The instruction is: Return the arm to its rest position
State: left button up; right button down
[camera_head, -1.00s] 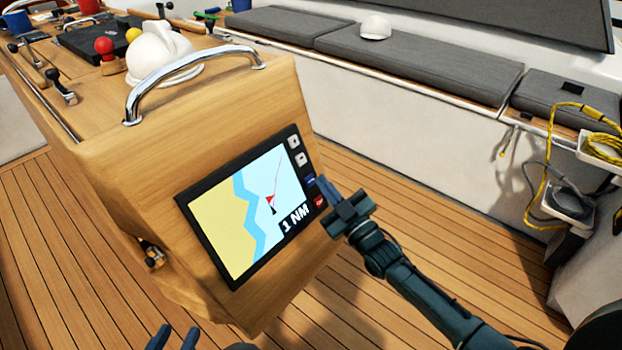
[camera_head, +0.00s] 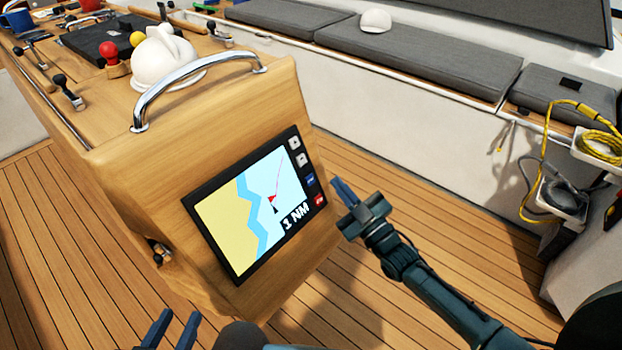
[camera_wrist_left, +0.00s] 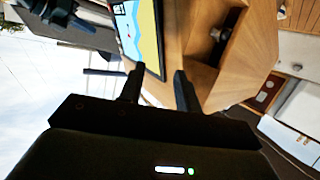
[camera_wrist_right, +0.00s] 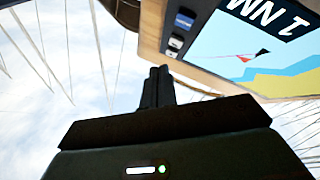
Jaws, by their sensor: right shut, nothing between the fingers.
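My right gripper (camera_head: 345,190) is shut with nothing in it. It is just right of the chart plotter (camera_head: 258,205), near its blue and red buttons, with a small gap showing. The right wrist view shows its fingers (camera_wrist_right: 158,87) together, with the plotter screen (camera_wrist_right: 255,50) at upper right. My left gripper (camera_head: 174,328) is at the bottom edge of the head view, below the plotter. Its fingers are apart and empty, as they also show in the left wrist view (camera_wrist_left: 158,85). The plotter shows a chart with "1 NM".
The wooden console (camera_head: 120,190) carries a chrome handrail (camera_head: 190,90), a white domed compass (camera_head: 165,60) and levers. A bench with grey cushions (camera_head: 420,60) runs behind. Yellow rope (camera_head: 595,145) hangs at right. Bare plank floor (camera_head: 470,225) lies between console and bench.

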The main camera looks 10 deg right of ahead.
dwell(0.3)
